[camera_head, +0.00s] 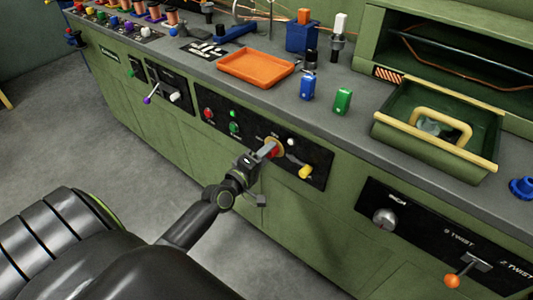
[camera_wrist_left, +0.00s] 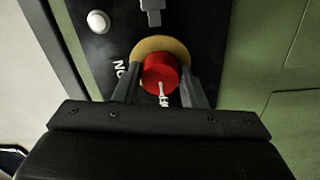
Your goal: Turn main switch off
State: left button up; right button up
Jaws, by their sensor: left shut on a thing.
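The main switch is a red round knob (camera_head: 271,150) on a yellow disc, set in a black panel (camera_head: 318,172) on the green bench front. The red knob (camera_wrist_left: 160,73) and yellow disc (camera_wrist_left: 160,46) also show in the left wrist view, with a white pointer mark on the knob toward the lower edge. White lettering beside the disc is partly covered by the fingers. My left gripper (camera_head: 262,153) is shut on the red knob, with one finger on each side of it in the left wrist view (camera_wrist_left: 161,85). My right gripper is not in view.
A yellow-tipped lever (camera_head: 305,172) and a white button (camera_head: 291,142) sit close to the switch. Red (camera_head: 208,113) and green (camera_head: 233,128) buttons are to its left. An orange tray (camera_head: 257,68) and a green bin (camera_head: 440,130) stand on the bench top.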

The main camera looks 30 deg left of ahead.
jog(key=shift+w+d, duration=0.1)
pick_arm(q)
jog(key=o, duration=1)
jog(key=shift+s, duration=0.1)
jog(key=shift+s+a+b, duration=0.25)
jog(key=shift+s+b, duration=0.4)
jog(key=shift+s, duration=2.2)
jog(key=shift+s+a+b, duration=0.2)
jog(key=shift+s+b, duration=0.5)
jog(key=shift+s, duration=2.2)
jog(key=shift+s+a+b, duration=0.25)
jog(key=shift+s+b, duration=0.4)
jog(key=shift+s, duration=2.2)
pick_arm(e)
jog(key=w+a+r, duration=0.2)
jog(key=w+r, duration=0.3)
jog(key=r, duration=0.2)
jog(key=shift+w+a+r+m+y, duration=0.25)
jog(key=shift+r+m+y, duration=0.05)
